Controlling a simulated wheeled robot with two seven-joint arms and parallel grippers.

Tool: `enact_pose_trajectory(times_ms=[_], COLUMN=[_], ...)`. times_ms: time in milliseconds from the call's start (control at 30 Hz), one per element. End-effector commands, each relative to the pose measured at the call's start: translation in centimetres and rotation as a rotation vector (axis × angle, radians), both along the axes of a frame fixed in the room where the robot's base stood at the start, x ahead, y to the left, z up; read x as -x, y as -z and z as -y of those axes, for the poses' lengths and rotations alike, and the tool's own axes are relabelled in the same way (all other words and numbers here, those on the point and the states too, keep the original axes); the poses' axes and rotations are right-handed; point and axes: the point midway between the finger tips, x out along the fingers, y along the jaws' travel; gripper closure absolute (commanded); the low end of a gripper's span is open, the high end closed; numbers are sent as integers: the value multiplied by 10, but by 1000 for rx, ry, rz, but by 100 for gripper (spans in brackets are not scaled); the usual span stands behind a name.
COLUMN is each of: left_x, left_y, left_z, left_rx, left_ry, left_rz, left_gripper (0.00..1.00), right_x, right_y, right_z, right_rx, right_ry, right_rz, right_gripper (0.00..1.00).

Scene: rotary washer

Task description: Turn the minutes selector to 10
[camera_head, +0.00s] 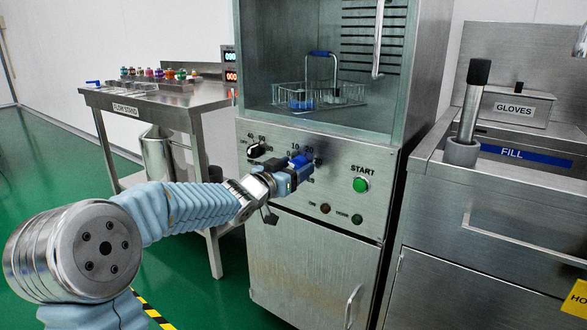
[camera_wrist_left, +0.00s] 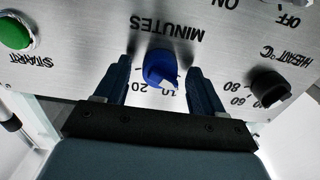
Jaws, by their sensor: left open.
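The minutes selector is a blue knob (camera_wrist_left: 160,68) on the steel washer panel, beside the label MINUTES, which appears upside down in the left wrist view. In the head view the knob (camera_head: 298,161) shows partly behind my gripper. The dial marks 10 and 20 show near its edge; a pale mark on the knob lies near the 10, but its exact reading is unclear. My left gripper (camera_head: 290,176) is at the panel. In the wrist view its open fingers (camera_wrist_left: 160,75) stand either side of the knob with gaps visible. My right gripper is not in view.
A dark heat knob (camera_head: 256,150) is left of the selector, and a green START button (camera_head: 361,185) is right of it. Above is the open washer chamber with a wire basket (camera_head: 318,96). A steel side table (camera_head: 150,98) stands left and a fill sink (camera_head: 520,150) right.

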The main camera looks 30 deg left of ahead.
Motion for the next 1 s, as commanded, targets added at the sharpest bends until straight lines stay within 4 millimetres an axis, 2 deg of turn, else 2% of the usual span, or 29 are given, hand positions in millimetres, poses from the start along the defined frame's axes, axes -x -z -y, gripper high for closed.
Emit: enact_pose_trajectory(times_ms=[133, 500, 767, 1000], left_x=[0, 0, 0, 0], left_y=[0, 0, 2, 3], left_z=[0, 0, 0, 1], left_rx=[0, 0, -32, -161], left_ry=[0, 0, 0, 1], left_rz=[0, -1, 3, 13], left_gripper=[31, 86, 86, 86], right_x=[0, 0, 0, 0], right_y=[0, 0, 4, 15], right_z=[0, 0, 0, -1], right_rx=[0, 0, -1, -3], right_ry=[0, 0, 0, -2], right_rz=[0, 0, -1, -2], right_gripper=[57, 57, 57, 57])
